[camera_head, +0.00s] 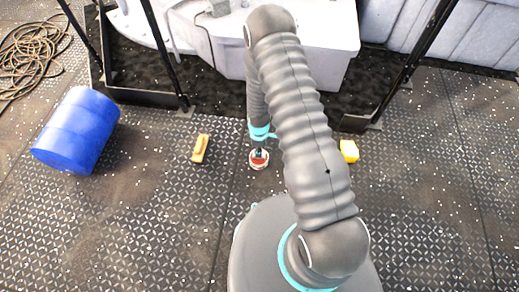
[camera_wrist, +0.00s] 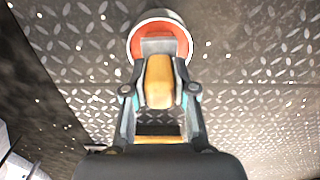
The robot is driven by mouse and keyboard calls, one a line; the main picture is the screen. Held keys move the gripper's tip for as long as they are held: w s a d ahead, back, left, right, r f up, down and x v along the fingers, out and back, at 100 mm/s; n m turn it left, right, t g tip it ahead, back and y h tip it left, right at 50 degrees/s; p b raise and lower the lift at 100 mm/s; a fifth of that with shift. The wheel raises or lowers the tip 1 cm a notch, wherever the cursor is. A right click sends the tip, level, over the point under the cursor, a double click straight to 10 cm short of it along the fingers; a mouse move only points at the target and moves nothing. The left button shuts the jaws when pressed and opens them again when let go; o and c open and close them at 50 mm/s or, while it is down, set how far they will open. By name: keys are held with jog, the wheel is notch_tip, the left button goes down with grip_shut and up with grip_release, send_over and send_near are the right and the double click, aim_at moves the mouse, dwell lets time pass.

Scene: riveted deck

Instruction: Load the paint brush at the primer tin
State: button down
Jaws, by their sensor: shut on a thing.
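The primer tin (camera_head: 258,161) is a small round tin with a pale rim and orange-red inside, standing on the deck. In the wrist view the tin (camera_wrist: 185,37) is at the top middle. My gripper (camera_wrist: 158,95) is shut on the paint brush (camera_wrist: 159,82), whose tan handle shows between the fingers. The brush's grey end overlaps the red opening of the tin. Whether its tip touches the primer I cannot tell. In the head view my gripper (camera_head: 260,143) is just above the tin, and the brush is mostly hidden.
A blue drum (camera_head: 77,131) lies at the left. A tan block-like thing (camera_head: 201,148) lies left of the tin, and a yellow object (camera_head: 349,151) lies to the right. Dark metal frames and a white machine (camera_head: 335,35) stand behind. Coiled rope (camera_head: 30,55) lies far left.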

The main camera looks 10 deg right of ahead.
dwell(0.4)
jog(key=shift+r+p, duration=1.75)
jog(key=shift+r, duration=1.7)
jog(key=shift+f, duration=0.1)
